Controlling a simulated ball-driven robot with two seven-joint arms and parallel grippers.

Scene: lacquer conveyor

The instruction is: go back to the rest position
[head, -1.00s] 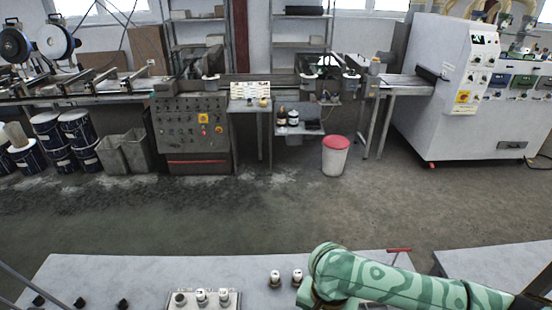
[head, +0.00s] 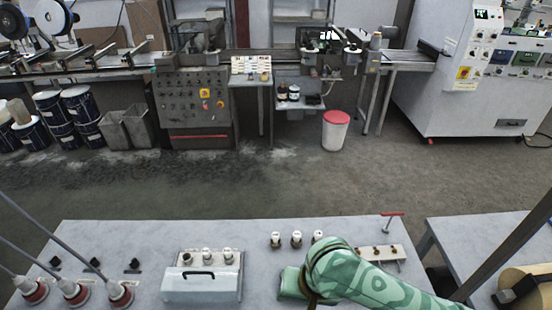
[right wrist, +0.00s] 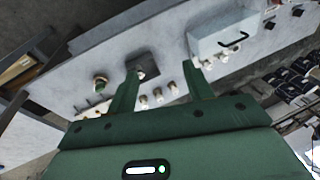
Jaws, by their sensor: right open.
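My right arm (head: 365,285) in green camouflage reaches over the front of the grey bench (head: 130,235). In the right wrist view, my right gripper (right wrist: 160,85) is open, its two green fingers apart with nothing held between them. Several small white-capped items show beyond and between the fingers. My left gripper is not in view.
Small white-capped bottles (head: 296,239) stand near the arm. A lidded box with a black handle (head: 200,287) sits left of it. Red-rimmed round fittings on rods (head: 73,292) are at lower left.

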